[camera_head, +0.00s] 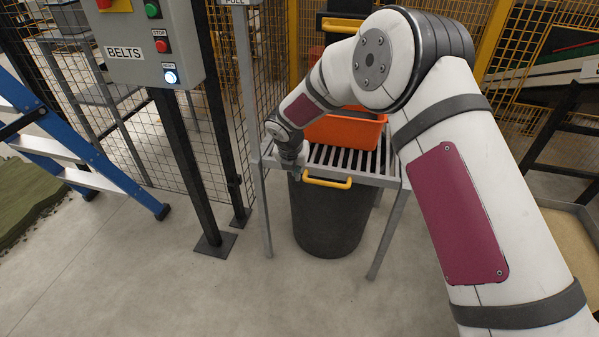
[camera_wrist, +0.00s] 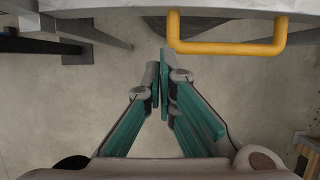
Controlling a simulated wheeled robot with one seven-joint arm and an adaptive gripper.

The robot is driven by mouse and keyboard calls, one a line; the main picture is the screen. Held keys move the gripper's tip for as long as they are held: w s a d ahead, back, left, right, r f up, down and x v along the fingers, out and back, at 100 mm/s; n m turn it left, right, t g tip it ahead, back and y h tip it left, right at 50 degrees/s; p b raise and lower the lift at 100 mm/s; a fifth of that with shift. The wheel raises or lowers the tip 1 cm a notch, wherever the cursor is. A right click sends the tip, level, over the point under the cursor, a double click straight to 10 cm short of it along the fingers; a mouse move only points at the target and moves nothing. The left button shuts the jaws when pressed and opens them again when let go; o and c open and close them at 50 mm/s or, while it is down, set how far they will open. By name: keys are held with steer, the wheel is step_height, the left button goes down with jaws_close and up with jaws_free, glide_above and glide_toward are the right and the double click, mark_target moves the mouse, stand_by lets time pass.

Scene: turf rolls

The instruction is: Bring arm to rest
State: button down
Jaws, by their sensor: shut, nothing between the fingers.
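My arm reaches forward from the right in the head view, and bends down to my gripper (camera_head: 295,172) at the front left corner of a slatted metal stand. In the wrist view my gripper (camera_wrist: 161,82) points over the floor with its teal-padded fingers closed together and nothing between them. A yellow handle (camera_wrist: 228,47) on the stand's front edge lies just beyond the fingertips. The same yellow handle (camera_head: 327,183) shows right of the gripper in the head view. I cannot tell whether the gripper touches the stand.
An orange bin (camera_head: 345,131) sits on the slatted stand (camera_head: 386,180), with a dark round tub (camera_head: 333,225) below. A grey BELTS control box (camera_head: 152,40) on a black post and a blue ladder (camera_head: 75,150) stand at left. Mesh fencing runs behind. Floor in front is clear.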

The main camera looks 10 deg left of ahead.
steer(key=p+v, duration=0.1)
steer(key=v, duration=0.6)
steer(key=s+d+r+m+h, duration=0.1)
steer(key=s+d+r+m, duration=0.1)
steer(key=d+r+m, duration=0.35)
steer(key=s+d+r+m+h, duration=0.1)
steer(key=s+d+r+m, duration=0.2)
steer(key=d+r, duration=0.6)
steer(key=s+d+r+m+g, duration=0.1)
steer(key=s+d+r+m, duration=0.8)
steer(key=d, duration=0.3)
steer(key=s+d+r+m+g, duration=0.1)
steer(key=s+d+m, duration=0.3)
steer(key=s, duration=0.3)
steer(key=s+d+r+m+g, duration=0.1)
steer(key=s+d+m, duration=0.2)
steer(key=s+m, duration=0.35)
steer(key=s+d+f+m+y, duration=0.1)
steer(key=s+m, duration=0.3)
steer(key=s, duration=0.5)
steer(key=s+d+f+m+y, duration=0.15)
steer(key=s+m, duration=0.25)
steer(key=s, duration=0.5)
step_height(320, 180, up, 20)
steer(key=a+t+p, duration=0.1)
steer(key=t+p, duration=0.1)
steer(key=p, duration=1.7)
steer(key=shift+a+t, duration=0.25)
steer(key=shift+t, duration=0.15)
